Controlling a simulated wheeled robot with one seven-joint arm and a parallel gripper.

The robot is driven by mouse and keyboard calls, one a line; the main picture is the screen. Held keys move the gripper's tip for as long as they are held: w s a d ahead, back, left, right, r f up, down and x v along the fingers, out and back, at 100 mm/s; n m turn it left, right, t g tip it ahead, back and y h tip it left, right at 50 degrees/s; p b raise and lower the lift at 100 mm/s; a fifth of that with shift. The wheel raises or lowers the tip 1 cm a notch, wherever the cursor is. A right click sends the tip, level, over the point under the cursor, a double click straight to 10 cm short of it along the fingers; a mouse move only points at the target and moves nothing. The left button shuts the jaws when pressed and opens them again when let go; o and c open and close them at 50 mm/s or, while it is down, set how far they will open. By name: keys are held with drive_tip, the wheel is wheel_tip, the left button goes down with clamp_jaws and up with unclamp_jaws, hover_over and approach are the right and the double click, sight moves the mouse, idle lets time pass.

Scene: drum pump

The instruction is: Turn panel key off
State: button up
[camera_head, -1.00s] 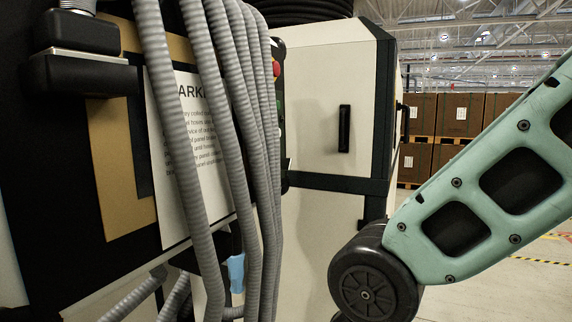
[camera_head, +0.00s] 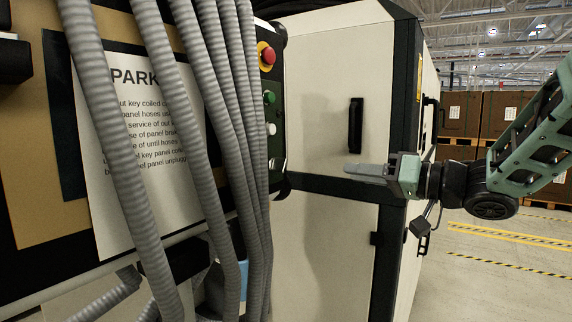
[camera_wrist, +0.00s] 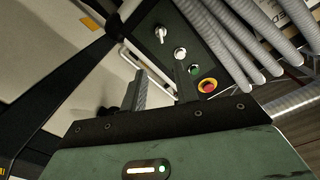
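The dark control panel (camera_head: 280,115) stands on the left side of the cabinet in the head view. It carries a red emergency button on yellow (camera_head: 267,55), a green button (camera_head: 269,98) and a white button (camera_head: 271,129). The panel key switch (camera_head: 273,163) is small at the bottom; in the wrist view the silver key (camera_wrist: 160,33) shows at the panel's far end, beyond the white button (camera_wrist: 180,53). My gripper (camera_head: 348,169) points left toward the panel, clear of it. In the wrist view its two fingers (camera_wrist: 160,70) are apart with nothing held.
Grey coiled hoses (camera_head: 225,120) hang just left of the panel, over a sign (camera_head: 140,150). A cabinet door with a black handle (camera_head: 356,125) lies behind my gripper. Stacked boxes (camera_head: 455,120) stand far back right. Floor at the right is open.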

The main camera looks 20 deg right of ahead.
sight(286, 163)
drive_tip(key=p+x, duration=0.3)
drive_tip(key=x, duration=1.4)
drive_tip(key=shift+w+a+r+p, duration=0.1)
drive_tip(key=shift+a+p, duration=0.1)
drive_tip(key=shift+p, duration=0.1)
clamp_jaws()
